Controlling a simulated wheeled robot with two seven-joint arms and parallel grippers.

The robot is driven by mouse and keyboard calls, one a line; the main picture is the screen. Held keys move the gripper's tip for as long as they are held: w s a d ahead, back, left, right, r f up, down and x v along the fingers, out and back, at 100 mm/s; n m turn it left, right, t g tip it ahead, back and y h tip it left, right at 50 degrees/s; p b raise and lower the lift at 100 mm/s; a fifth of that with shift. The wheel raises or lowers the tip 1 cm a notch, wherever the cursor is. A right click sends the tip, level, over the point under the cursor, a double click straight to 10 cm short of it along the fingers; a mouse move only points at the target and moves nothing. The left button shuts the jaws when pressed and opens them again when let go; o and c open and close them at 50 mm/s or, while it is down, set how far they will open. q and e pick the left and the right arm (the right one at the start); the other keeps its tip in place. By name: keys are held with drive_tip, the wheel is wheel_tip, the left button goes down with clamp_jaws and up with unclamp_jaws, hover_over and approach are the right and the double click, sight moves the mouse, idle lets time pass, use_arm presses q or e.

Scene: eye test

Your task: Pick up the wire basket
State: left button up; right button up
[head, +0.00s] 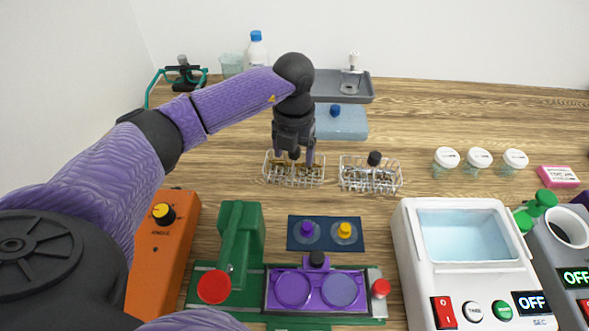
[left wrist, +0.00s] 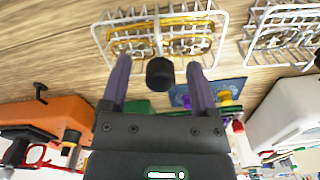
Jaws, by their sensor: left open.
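A wire basket (head: 294,183) with brownish-gold pieces in it stands on the wooden bench. It also shows at the top of the left wrist view (left wrist: 157,36). My left gripper (head: 295,156) is above this basket, pointing down, fingers apart. In the left wrist view the two fingers (left wrist: 159,66) stand on either side of a black knob (left wrist: 160,74); I cannot tell whether they touch it. A second wire basket (head: 371,187) with a black knob (head: 374,158) stands just to the right. It partly shows in the left wrist view (left wrist: 284,14). My right gripper is not in view.
A white water bath (head: 408,250) stands front right, with white-capped jars (head: 447,158) behind. A green and purple fixture (head: 317,290), a dark blue mat (head: 326,247) and an orange box (head: 160,260) are in front. A light blue block (head: 342,125) and grey tray (head: 345,98) lie behind.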

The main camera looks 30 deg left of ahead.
use_arm(q)
clamp_jaws()
idle(0.3)
idle(1.1)
